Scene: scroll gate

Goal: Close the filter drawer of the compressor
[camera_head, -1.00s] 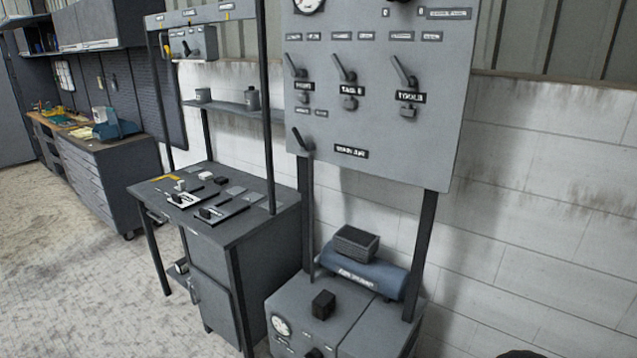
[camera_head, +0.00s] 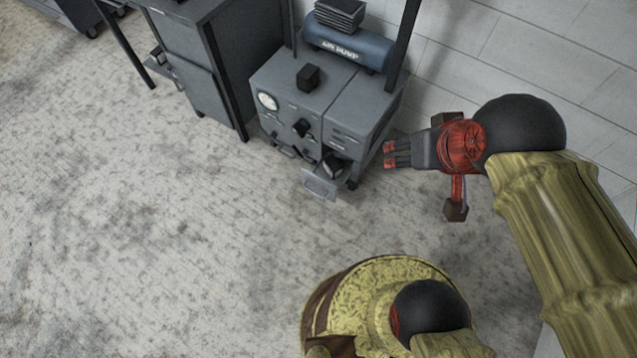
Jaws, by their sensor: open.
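The grey compressor (camera_head: 290,122) stands by the wall at the upper middle, with a round gauge and a dark knob on its front. Its filter drawer (camera_head: 321,184) is pulled out low at the front right, and a dark block (camera_head: 335,165) shows at the drawer's inner end. My gripper (camera_head: 386,154) is to the right of the compressor and drawer, open and apart from them, with its fingers pointing left. Nothing shows between the fingers.
A blue air tank (camera_head: 345,47) lies on top of the compressor, between dark posts (camera_head: 403,40). A grey cabinet (camera_head: 205,70) stands at its left. The white block wall (camera_head: 540,50) is behind at the right. The floor in front (camera_head: 150,240) is clear.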

